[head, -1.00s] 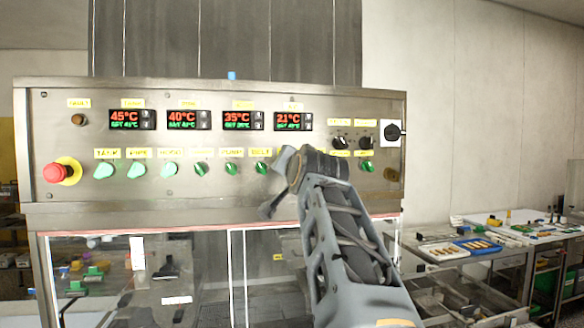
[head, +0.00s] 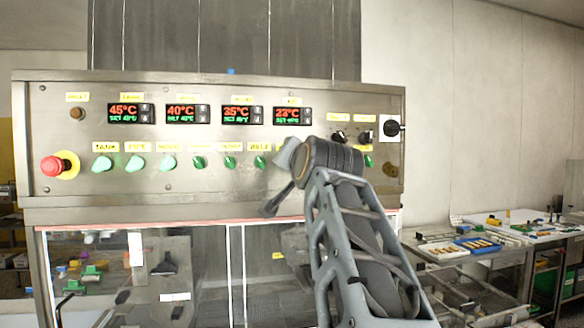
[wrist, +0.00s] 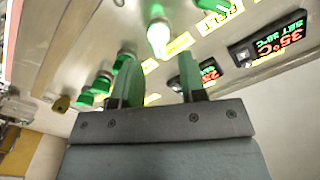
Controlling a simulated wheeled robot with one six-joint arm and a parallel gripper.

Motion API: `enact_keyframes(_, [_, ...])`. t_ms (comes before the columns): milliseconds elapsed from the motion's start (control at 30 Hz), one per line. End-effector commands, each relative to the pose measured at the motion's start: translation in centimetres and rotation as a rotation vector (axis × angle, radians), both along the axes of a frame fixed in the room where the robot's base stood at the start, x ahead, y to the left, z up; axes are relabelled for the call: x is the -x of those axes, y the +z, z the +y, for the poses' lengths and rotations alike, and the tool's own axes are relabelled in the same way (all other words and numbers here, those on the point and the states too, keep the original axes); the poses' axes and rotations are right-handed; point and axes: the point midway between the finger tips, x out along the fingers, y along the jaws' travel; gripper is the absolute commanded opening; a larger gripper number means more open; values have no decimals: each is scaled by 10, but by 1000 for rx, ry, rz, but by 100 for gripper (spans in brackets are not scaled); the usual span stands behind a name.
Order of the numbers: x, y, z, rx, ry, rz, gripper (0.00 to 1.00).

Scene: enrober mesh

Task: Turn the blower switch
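The control panel (head: 230,185) carries a row of green switches. The one labelled BELT (head: 260,162) shows just left of my gripper (head: 288,155) in the head view. My gripper and wrist hide the switches right of it there; I cannot read which label says blower. In the wrist view my gripper (wrist: 160,80) is open, its two fingers apart with nothing between them. A bright green switch (wrist: 157,35) lies just beyond the gap, beside the BELT switch (wrist: 213,5); its own label is unreadable. I cannot tell whether the fingers touch the panel.
A red emergency button (head: 55,165) is at the panel's left. Black knobs (head: 340,137) and a black rotary switch (head: 392,128) are at its right. More green switches (wrist: 102,84) sit near the left finger. A cluttered table (head: 480,245) stands at right.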

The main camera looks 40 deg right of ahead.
Motion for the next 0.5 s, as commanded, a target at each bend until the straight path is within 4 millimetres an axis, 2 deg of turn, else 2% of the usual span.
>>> enact_keyframes(33, [12,-3,5,3,-2,-4,38])
enact_keyframes(200, [43,-3,21,4,-2,-4,38])
enact_keyframes(500, [79,-1,38,1,-2,-2,38])
